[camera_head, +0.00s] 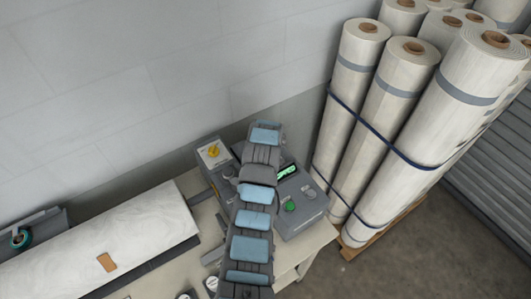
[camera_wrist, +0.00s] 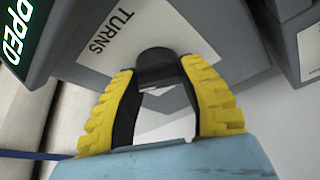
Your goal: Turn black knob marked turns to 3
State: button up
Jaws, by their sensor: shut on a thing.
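The black knob (camera_wrist: 157,64) is in the middle of the wrist view, below a pale plate lettered TURNS (camera_wrist: 112,34). My gripper (camera_wrist: 158,72) has its two yellow ridged fingers on either side of the knob, shut on it. No scale or number shows around the knob, so I cannot tell its setting. In the head view my arm crosses the grey control box (camera_head: 303,218), and I cannot make out the knob or fingertips there.
A green-lit display (camera_head: 287,172) and a green button (camera_head: 290,206) are on the control box. A yellow switch (camera_head: 213,152) is to the left. A white roll (camera_head: 130,235) lies at lower left. Tall strapped rolls (camera_head: 400,90) stand close on the right.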

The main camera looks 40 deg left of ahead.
dwell(0.4)
jog(key=o, duration=1.2)
jog(key=shift+v, duration=5.95)
jog(key=shift+w, duration=0.1)
